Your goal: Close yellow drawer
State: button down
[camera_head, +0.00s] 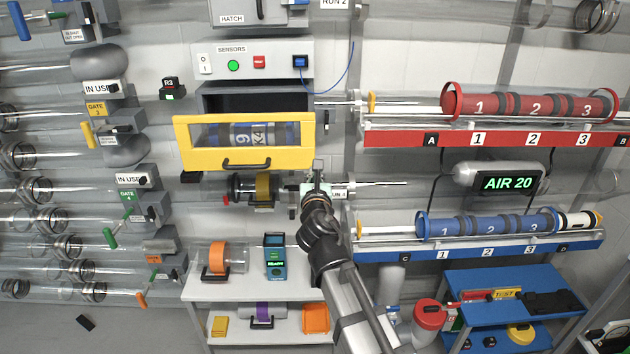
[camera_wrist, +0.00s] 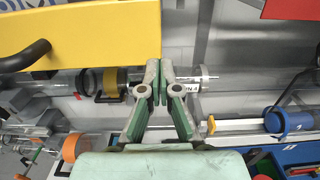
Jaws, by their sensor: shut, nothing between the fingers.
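The yellow drawer (camera_head: 188,152) stands pulled out from its dark housing (camera_head: 255,101), below the sensors panel. Its yellow front frames a clear window, and a dark capsule (camera_head: 240,135) marked with a 9 shows behind it. A dark handle (camera_head: 246,164) sits at the front's lower edge. My gripper (camera_head: 318,170) is just below and right of the drawer's lower right corner. In the wrist view, the yellow front (camera_wrist: 80,30) fills the upper left, and my gripper (camera_wrist: 160,68) is shut and empty by its right edge. I cannot tell whether they touch.
A clear tube with a yellow-banded capsule (camera_head: 263,186) runs just below the drawer. A red rack (camera_head: 400,138) and a blue rack (camera_head: 400,254) hold capsules on the right. A white shelf (camera_head: 235,290) stands below. A blue cable (camera_head: 345,80) hangs above right of the drawer.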

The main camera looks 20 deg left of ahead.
jog(key=shift+w, duration=0.15)
jog(key=p+x, duration=0.2)
jog(key=x, duration=1.7)
jog(key=shift+a+r, duration=0.15)
jog(key=shift+a, duration=0.1)
jog(key=shift+w+r, duration=0.1)
jog(key=shift+w, duration=0.1)
jog(key=shift+s+p, duration=0.1)
jog(key=shift+p, duration=0.2)
